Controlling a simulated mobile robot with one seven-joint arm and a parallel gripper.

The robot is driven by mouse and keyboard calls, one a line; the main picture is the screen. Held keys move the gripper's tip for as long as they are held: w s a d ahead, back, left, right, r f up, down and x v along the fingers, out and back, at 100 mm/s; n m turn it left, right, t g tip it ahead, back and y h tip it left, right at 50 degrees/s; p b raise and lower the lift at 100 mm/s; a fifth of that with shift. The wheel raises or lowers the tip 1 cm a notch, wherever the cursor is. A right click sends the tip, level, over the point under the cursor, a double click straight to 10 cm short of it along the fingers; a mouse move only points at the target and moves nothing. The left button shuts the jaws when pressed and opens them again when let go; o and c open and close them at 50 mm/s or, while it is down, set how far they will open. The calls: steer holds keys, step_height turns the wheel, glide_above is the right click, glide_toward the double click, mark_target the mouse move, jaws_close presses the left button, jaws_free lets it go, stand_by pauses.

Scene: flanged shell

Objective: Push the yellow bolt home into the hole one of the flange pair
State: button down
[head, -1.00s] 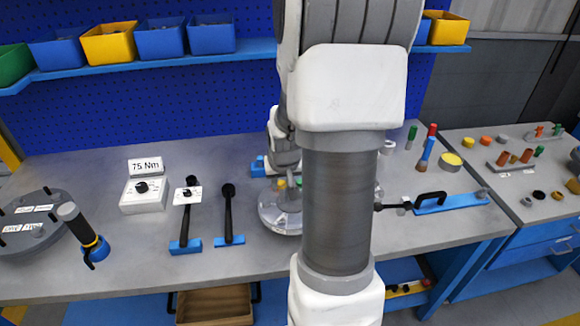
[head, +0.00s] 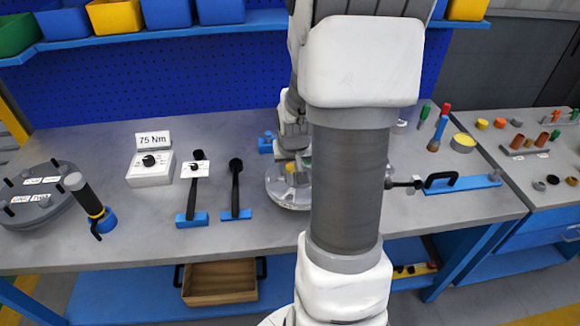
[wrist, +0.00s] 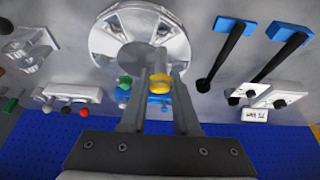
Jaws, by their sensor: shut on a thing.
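The flange pair is a shiny round metal shell (wrist: 112,42) at the top of the wrist view; in the head view its left rim (head: 277,194) shows beside my arm. My gripper (wrist: 158,72) is over the near edge of the flange, shut on the yellow bolt (wrist: 160,84), whose hex head shows between the fingers. The yellow bolt is also a small spot in the head view (head: 290,167). A green bolt (wrist: 125,82) stands just left of the fingers. The bolt's shank and hole one are hidden, so I cannot tell how deep it sits.
A blue clamp-like piece (head: 266,144) is behind the flange. Two black-handled tools on blue blocks (head: 236,213) and a 75 Nm box (head: 150,170) are to the left. A blue bar with a black handle (head: 462,184) lies right.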

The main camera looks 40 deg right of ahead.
mark_target(290, 177)
steer(key=shift+f+b, duration=1)
steer(key=shift+f, duration=0.5)
steer(key=shift+f+b, duration=0.2)
steer(key=shift+b, duration=0.1)
stand_by(0.6)
steer(key=shift+f+b, duration=0.3)
steer(key=shift+f+b, duration=1.45)
steer(key=shift+f, duration=0.25)
steer(key=c, duration=0.6)
jaws_free()
steer(key=shift+o, duration=0.2)
steer(key=p+v, duration=1.3)
steer(key=v, duration=0.4)
steer(key=shift+r, duration=0.25)
